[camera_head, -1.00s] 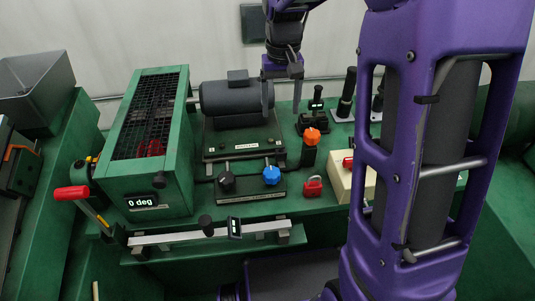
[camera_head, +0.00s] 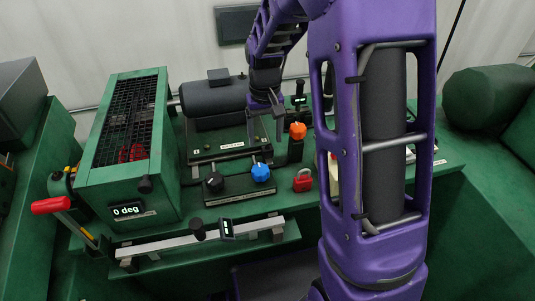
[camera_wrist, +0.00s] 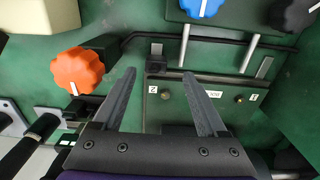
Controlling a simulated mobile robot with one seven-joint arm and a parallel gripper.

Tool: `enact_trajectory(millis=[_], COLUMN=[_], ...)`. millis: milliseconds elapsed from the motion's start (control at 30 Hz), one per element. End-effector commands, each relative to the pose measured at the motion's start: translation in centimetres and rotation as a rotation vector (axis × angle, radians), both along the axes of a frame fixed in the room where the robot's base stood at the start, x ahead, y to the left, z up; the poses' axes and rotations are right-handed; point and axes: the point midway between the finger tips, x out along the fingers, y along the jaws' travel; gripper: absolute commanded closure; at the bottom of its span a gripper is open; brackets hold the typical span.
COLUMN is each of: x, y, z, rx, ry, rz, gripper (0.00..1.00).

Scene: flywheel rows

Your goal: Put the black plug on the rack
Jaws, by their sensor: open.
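A black knob-like plug (camera_head: 213,183) with a white pointer sits at the left of a low dark labelled base (camera_head: 245,194), beside a blue one (camera_head: 261,172). In the wrist view the black one (camera_wrist: 295,12) is at the top right edge, partly cut off. An orange knob (camera_head: 297,131) tops a dark post and also shows in the wrist view (camera_wrist: 77,71). I cannot tell which fixture is the rack. My gripper (camera_head: 265,119) points down, open and empty, behind the blue knob and left of the orange one. Its fingers (camera_wrist: 159,73) straddle nothing in the wrist view.
A grey motor (camera_head: 213,97) stands behind the knobs. A green caged box (camera_head: 125,150) reading "0 deg" is at left. A rail with a slider (camera_head: 170,244) runs along the front. A red padlock (camera_head: 303,180) lies on the bench. My arm hides the right side.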

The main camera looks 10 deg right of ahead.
Motion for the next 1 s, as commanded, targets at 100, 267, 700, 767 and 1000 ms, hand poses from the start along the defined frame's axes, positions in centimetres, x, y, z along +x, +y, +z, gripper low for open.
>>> enact_trajectory(millis=[100,267,700,767,1000], x=[0.0,-0.4,-0.5,-0.5,-0.5], y=[0.0,-0.4,-0.6,-0.6,-0.6], z=[-0.7,-2.8,-5.6,-5.6,-5.6], rx=[0.000,0.000,0.000,0.000,0.000], ry=[0.000,0.002,-0.001,-0.001,-0.001], rz=[0.000,-0.001,0.000,0.000,0.000], gripper=[0.25,0.25,0.25,0.25,0.68])
